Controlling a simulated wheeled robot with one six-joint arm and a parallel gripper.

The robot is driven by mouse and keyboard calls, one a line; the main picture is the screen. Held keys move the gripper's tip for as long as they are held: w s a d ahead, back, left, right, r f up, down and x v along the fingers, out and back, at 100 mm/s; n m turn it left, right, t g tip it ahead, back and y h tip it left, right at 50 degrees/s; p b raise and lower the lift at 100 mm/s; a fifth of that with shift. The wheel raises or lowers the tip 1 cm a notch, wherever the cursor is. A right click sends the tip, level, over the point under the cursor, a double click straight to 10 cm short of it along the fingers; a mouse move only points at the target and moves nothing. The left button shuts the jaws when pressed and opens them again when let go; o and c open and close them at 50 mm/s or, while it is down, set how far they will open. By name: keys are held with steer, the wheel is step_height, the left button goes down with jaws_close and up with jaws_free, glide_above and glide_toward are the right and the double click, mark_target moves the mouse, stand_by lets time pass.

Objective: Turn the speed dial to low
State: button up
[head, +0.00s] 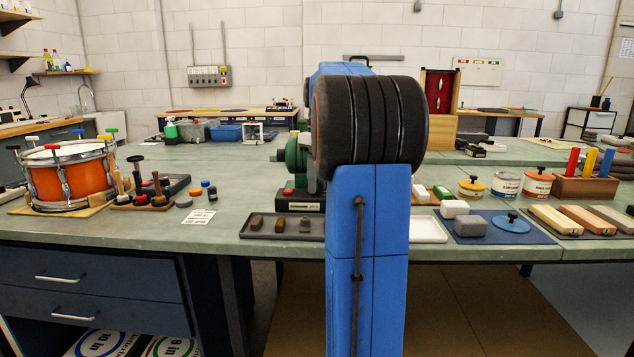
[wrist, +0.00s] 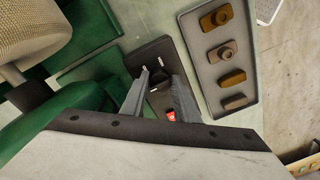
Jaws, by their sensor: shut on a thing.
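The speed dial (wrist: 158,77) is a small dark knob on the black control box (wrist: 148,55) in the wrist view, with white marks on the box beside it. My gripper (wrist: 160,80) is shut on the dial, one grey finger on each side. The fingers hide part of the knob, and I cannot tell which mark it points to. A red button (wrist: 171,115) shows between the fingers. In the head view the box front (head: 300,203) shows left of my blue arm, which hides the dial and gripper.
The green machine (head: 293,158) stands close by; its pale wheel (wrist: 30,35) fills the upper left of the wrist view. A grey tray (head: 268,227) with several brown blocks lies beside the box. A drum (head: 68,182) stands at far left.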

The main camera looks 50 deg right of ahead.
steer(key=o, duration=1.1)
steer(key=shift+c, duration=0.2)
steer(key=shift+r, duration=0.15)
step_height(320, 180, up, 17)
steer(key=d, duration=0.1)
steer(key=s+a+f+t, duration=0.15)
steer(key=a+f, duration=0.25)
steer(key=a, duration=0.4)
steer(key=s+a+f+h, duration=0.1)
steer(key=s+a+f, duration=0.25)
steer(key=a, duration=0.45)
steer(key=s+a+f+t, duration=0.1)
steer(key=a+f, duration=0.3)
steer(key=a, duration=0.4)
steer(key=s+a+f, duration=0.4)
steer(key=s+f, duration=0.1)
steer(key=f, duration=0.2)
steer(key=s+a+f+m+t, duration=0.1)
steer(key=s+a+f, duration=0.4)
steer(key=f, duration=0.3)
steer(key=s+a+f+t, duration=0.1)
steer(key=s+a+f, duration=0.3)
steer(key=f, duration=0.3)
steer(key=shift+s+a+f, duration=0.35)
steer(key=shift+s+f, duration=0.05)
steer(key=shift+s, duration=0.3)
